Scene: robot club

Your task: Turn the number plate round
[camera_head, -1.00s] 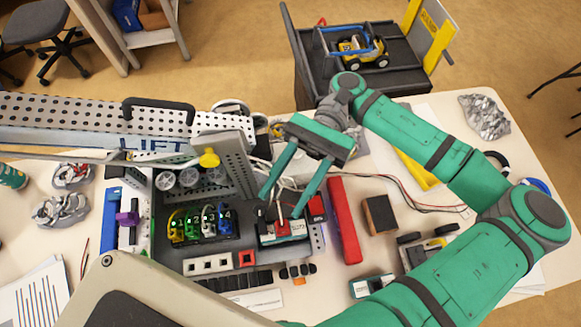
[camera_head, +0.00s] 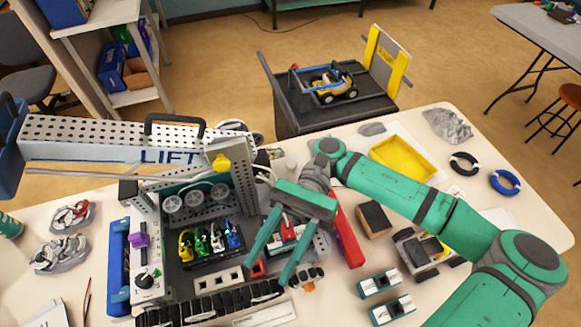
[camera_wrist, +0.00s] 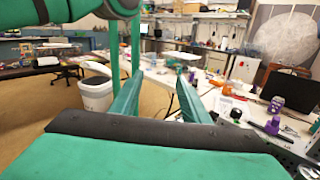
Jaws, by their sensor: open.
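No thing is clearly readable as the number plate.
Coloured connectors (camera_head: 208,240) sit in the machine's bay. Beside my gripper are a red bar (camera_head: 346,236), a dark block (camera_head: 374,219) and white-and-teal blocks (camera_head: 380,284). A yellow tray (camera_head: 403,158) and two rings lie at the right. A bin (camera_wrist: 96,92) stands beyond the fingers.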

